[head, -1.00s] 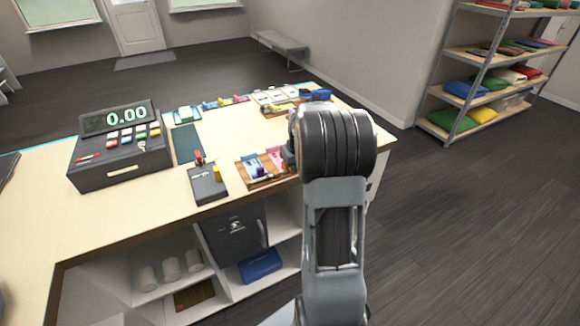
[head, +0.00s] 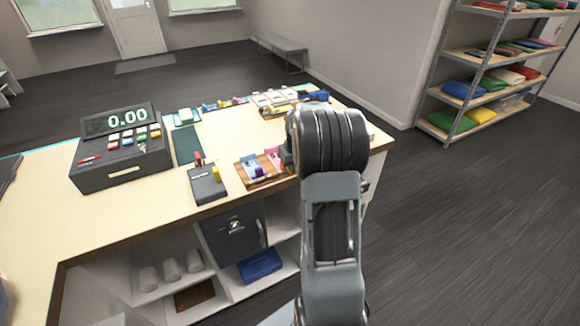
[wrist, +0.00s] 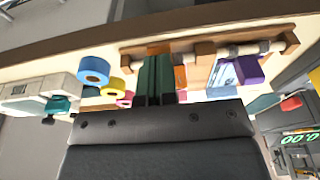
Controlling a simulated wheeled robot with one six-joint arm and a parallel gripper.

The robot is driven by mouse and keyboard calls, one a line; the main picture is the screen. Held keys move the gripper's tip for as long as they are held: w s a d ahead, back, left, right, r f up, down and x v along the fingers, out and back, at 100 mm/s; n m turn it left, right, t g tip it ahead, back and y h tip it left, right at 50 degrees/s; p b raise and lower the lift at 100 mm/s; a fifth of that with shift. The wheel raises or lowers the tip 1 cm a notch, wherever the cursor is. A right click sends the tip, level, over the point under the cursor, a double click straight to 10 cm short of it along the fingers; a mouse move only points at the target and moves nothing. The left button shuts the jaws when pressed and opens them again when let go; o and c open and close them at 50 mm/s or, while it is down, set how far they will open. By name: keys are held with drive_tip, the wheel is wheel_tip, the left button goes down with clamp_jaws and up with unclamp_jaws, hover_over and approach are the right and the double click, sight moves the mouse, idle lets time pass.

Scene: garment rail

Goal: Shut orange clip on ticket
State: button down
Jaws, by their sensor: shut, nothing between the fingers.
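My gripper (wrist: 158,62) shows in the wrist view as two dark green fingers close together, shut and empty. An orange piece (wrist: 180,76), which looks like the orange clip, is just right of the fingers and partly hidden by them. Whether its jaws are open, and its ticket, I cannot make out. A wooden board (wrist: 205,48) is behind the fingertips. In the head view the wooden board (head: 247,184) lies on the counter, and my arm hides the gripper.
In the wrist view a blue roll (wrist: 93,70) and a yellow roll (wrist: 111,87) are left of the fingers. In the head view a cash register (head: 105,172) and a dark card reader (head: 207,187) stand on the counter (head: 110,215). Bare counter lies between them.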

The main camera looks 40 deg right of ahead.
drive_tip(key=shift+w+f, duration=0.2)
drive_tip(key=shift+w, duration=0.45)
drive_tip(key=shift+w+f, duration=0.15)
drive_tip(key=shift+w, duration=0.5)
drive_tip(key=shift+w+d+r+p, duration=0.1)
drive_tip(key=shift+w+r+p, duration=0.15)
drive_tip(key=shift+r+p, duration=0.15)
drive_tip(key=shift+w, duration=0.2)
drive_tip(key=w+f, duration=0.2)
drive_tip(key=w, duration=0.1)
drive_tip(key=shift+w+d+f, duration=0.1)
drive_tip(key=shift+w+f, duration=0.1)
drive_tip(key=shift+w, duration=0.05)
drive_tip(key=s+r+p, duration=0.1)
drive_tip(key=s+r, duration=0.1)
drive_tip(key=r, duration=0.1)
drive_tip(key=shift+s+d, duration=0.1)
drive_tip(key=shift+s, duration=0.3)
drive_tip(key=shift+w+d+r+p, duration=0.1)
drive_tip(key=shift+w+r+p, duration=0.2)
drive_tip(key=shift+r+p, duration=0.25)
drive_tip(key=shift+p+v, duration=0.45)
drive_tip(key=shift+v, duration=0.35)
drive_tip(key=p+v, duration=0.1)
drive_tip(key=v, duration=0.1)
drive_tip(key=p+v, duration=0.1)
drive_tip(key=v, duration=0.1)
drive_tip(key=shift+w+r+p, duration=0.15)
drive_tip(key=shift+r+p, duration=0.25)
drive_tip(key=shift+r, duration=0.05)
